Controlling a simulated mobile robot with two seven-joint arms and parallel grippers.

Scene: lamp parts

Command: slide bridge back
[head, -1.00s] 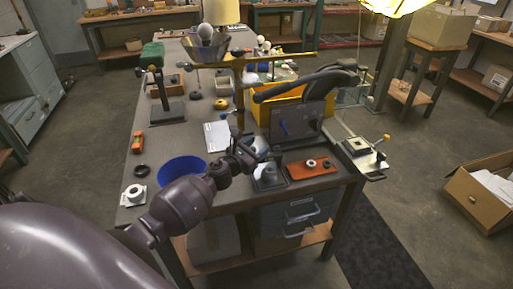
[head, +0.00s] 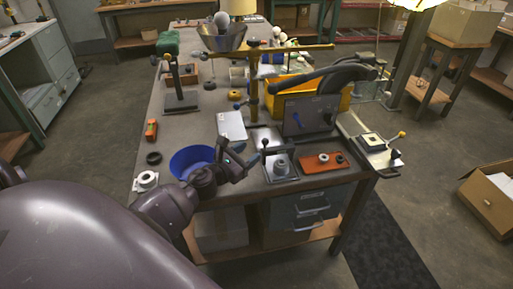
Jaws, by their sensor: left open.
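A small metal fixture with a dark bridge-like frame and a light round part in it (head: 281,166) sits at the near edge of the workbench. I cannot tell for certain that this frame is the bridge. A dark-knobbed upright rod (head: 265,146) stands at its left side. My left gripper (head: 247,155) is just left of the fixture, with its two blue-tipped fingers apart and nothing visible between them. Contact with the fixture is too small to judge. My right gripper is not in the picture.
A blue bowl (head: 191,162) is close behind my left wrist. An orange-red plate with round parts (head: 323,163) lies right of the fixture. An upright dark panel (head: 309,116) and a yellow bin (head: 345,98) stand behind. A white sheet (head: 232,125) lies on the bench (head: 200,120).

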